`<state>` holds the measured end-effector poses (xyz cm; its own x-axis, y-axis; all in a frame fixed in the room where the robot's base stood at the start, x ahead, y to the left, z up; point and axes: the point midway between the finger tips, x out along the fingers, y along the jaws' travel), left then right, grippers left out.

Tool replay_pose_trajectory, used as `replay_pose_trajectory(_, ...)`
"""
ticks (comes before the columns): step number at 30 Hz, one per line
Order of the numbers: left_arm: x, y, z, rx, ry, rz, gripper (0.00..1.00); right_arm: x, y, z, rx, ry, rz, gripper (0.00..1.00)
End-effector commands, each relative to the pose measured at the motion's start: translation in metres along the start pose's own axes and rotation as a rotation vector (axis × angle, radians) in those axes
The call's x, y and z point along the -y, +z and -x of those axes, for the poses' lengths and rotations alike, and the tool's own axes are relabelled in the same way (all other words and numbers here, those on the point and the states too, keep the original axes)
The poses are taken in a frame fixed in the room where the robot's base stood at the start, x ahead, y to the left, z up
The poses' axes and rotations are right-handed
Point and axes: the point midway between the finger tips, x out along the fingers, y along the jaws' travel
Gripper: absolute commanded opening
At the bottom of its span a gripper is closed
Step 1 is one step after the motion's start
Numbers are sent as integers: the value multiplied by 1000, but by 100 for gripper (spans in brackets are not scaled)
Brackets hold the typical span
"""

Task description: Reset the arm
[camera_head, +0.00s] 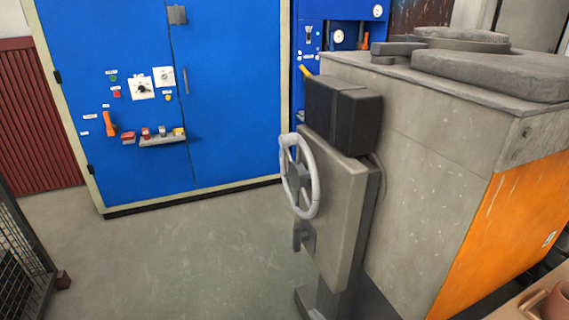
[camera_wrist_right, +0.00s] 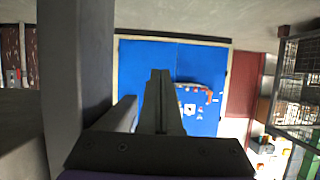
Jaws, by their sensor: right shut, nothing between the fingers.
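My right gripper (camera_wrist_right: 160,76) shows in the right wrist view. Its fingers are together with nothing between them, and they point toward the blue cabinet (camera_wrist_right: 205,62). I cannot make out a gripper clearly in the head view. My left gripper is in neither view. The task names no other object.
A grey furnace (camera_head: 420,150) with an orange side panel (camera_head: 510,240) and a pale handwheel (camera_head: 316,180) on its front stands at right. The blue cabinet (camera_head: 235,100) is behind. A wire cage (camera_head: 22,250) is at left. The floor (camera_head: 190,260) between is clear.

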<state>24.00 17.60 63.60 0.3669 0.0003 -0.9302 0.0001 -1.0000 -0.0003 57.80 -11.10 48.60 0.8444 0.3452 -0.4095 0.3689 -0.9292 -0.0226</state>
Motion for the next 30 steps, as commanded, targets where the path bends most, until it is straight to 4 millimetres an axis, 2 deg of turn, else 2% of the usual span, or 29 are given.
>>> replay_pose_trajectory(3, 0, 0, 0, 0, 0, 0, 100, 12, -30, 27, 66, -30, -20, 0)
replay_pose_trajectory(6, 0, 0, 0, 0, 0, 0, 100, 23, -47, 55, 136, -49, -42, 0)
replay_pose_trajectory(13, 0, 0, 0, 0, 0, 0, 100, 45, -67, 131, 312, -48, -97, 0)
replay_pose_trajectory(17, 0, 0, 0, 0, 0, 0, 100, 56, -65, 180, 416, -19, -131, 0)
replay_pose_trajectory(24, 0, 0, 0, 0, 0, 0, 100, 67, -42, 272, 595, 88, -195, 0)
replay_pose_trajectory(30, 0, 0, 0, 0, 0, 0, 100, 69, -18, 328, 693, 187, -233, 0)
